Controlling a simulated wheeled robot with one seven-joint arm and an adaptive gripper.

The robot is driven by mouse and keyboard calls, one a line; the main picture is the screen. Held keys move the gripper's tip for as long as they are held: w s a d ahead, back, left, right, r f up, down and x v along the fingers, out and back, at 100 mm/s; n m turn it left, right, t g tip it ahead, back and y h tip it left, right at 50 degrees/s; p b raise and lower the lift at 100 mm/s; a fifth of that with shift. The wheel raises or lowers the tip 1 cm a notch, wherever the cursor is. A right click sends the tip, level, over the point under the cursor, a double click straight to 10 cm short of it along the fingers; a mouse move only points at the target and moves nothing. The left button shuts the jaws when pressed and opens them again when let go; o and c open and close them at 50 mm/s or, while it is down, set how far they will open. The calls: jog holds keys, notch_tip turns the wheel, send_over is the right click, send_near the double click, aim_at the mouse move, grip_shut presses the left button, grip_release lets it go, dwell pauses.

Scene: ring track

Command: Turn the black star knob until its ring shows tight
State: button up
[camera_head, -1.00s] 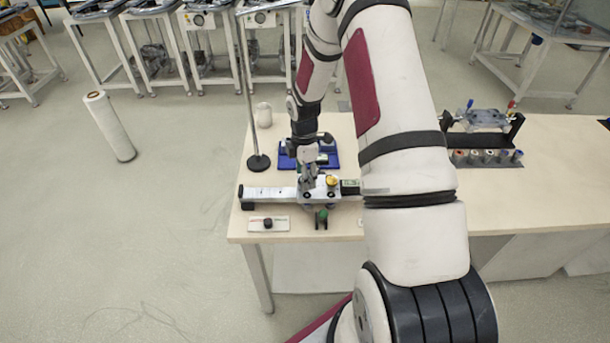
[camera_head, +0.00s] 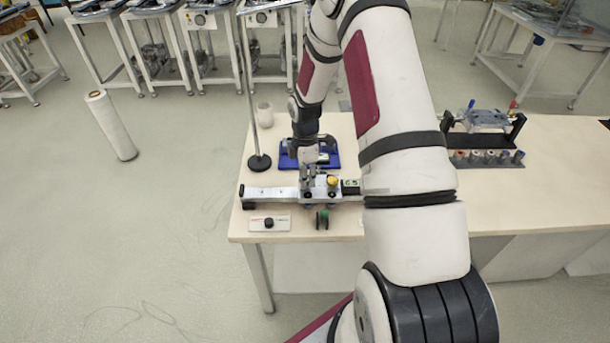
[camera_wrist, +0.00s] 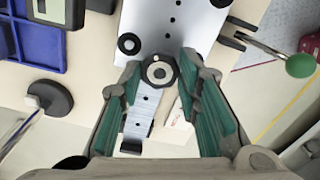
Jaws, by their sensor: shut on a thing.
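In the head view my gripper (camera_head: 308,198) points down onto the carriage of a pale metal track (camera_head: 270,193) near the table's front left. The knob is hidden there by the fingers. I see no clear tight mark on the ring.
A yellow knob (camera_head: 333,181) sits just right of my gripper. A green-tipped handle (camera_head: 322,214) juts out in front. A plate with a small black knob (camera_head: 268,223) lies at front left. A blue tray (camera_head: 330,160) and a stand's black base (camera_head: 259,163) are behind.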

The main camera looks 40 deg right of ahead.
jog(key=m, duration=0.3)
jog(key=shift+m, duration=0.4)
jog(key=m+b, duration=0.1)
jog(key=m, duration=0.2)
jog(key=shift+w+r+m, duration=0.1)
jog(key=shift+m, duration=0.2)
jog(key=m, duration=0.3)
jog(key=shift+m, duration=0.3)
jog(key=m+b, duration=0.1)
jog(key=m, duration=0.2)
jog(key=shift+m, duration=0.3)
jog(key=m+b, duration=0.1)
jog(key=m, duration=0.3)
jog(key=shift+w+m, duration=0.1)
jog(key=shift+m, duration=0.2)
jog(key=m+b, duration=0.1)
jog(key=m, duration=0.3)
jog(key=shift+d, duration=0.1)
jog(key=shift+m, duration=0.3)
jog(key=o, duration=1.1)
